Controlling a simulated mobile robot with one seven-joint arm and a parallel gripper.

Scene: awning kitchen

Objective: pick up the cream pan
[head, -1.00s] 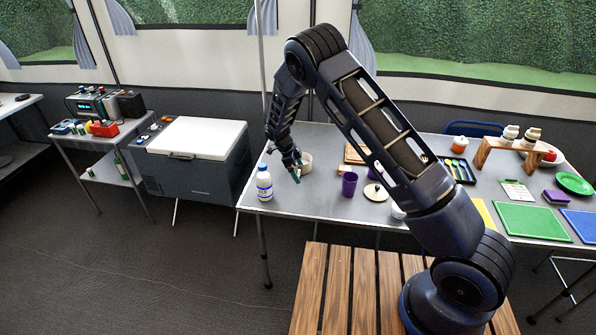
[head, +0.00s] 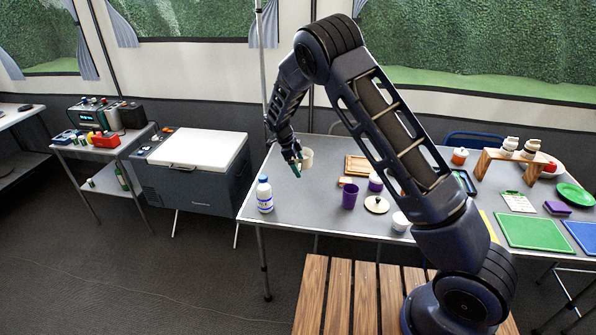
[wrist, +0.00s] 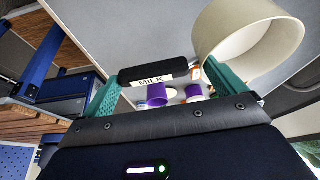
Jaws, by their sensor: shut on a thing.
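The cream pan (head: 306,158) is a small round pan just right of my gripper (head: 298,165) in the head view, above the left part of the grey table. In the wrist view the pan's round cream wall (wrist: 284,38) fills the upper right. Its black handle (wrist: 135,73) with a "MILK" label lies between the teal fingers of my gripper (wrist: 160,72). My gripper is shut on this handle. The pan appears raised off the table.
A white bottle (head: 264,196) stands at the table's left end. A purple cup (head: 350,194), a cream lid (head: 376,204) and a wooden board (head: 357,165) are to the right. A cool box (head: 190,168) stands left of the table (head: 300,213).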

